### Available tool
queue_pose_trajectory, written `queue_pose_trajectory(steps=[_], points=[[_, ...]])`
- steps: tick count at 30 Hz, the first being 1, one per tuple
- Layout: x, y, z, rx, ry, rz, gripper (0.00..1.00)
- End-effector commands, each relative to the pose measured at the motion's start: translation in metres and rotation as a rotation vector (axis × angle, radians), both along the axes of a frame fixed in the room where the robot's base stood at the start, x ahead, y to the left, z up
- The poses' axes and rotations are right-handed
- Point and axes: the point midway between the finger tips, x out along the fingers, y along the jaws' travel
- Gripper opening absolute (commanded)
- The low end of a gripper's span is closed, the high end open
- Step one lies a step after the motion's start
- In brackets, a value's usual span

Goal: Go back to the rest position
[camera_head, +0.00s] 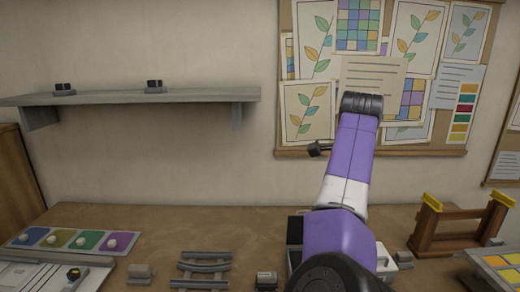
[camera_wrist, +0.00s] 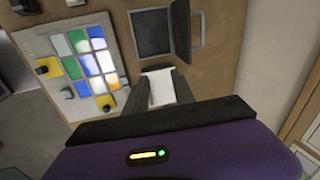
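My arm rises in the middle of the head view, bent upward in front of the pinboard. My gripper is hidden there behind the arm. In the wrist view my gripper (camera_wrist: 160,78) points down over the workbench, with its two grey fingers apart. A white patch (camera_wrist: 161,88) shows between the fingers. It looks like something on the bench beyond them, but its distance is hard to judge.
The workbench (camera_head: 180,225) holds a colour palette board (camera_head: 75,241), a grey rack (camera_head: 203,268), a wooden stand (camera_head: 455,240) and a panel of coloured glass (camera_wrist: 75,62). An open dark case (camera_wrist: 152,33) lies near the gripper. A wall shelf (camera_head: 130,97) is at left.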

Motion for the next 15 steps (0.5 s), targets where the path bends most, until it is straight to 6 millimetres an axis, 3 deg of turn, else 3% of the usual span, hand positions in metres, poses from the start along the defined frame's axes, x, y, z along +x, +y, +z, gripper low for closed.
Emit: queue_pose_trajectory(steps=[9, 15], points=[[0.048, -0.026, 0.034, -0.099, -0.266, 0.098, 0.31], [0.072, -0.059, 0.038, -0.255, -0.444, 0.162, 0.31]])
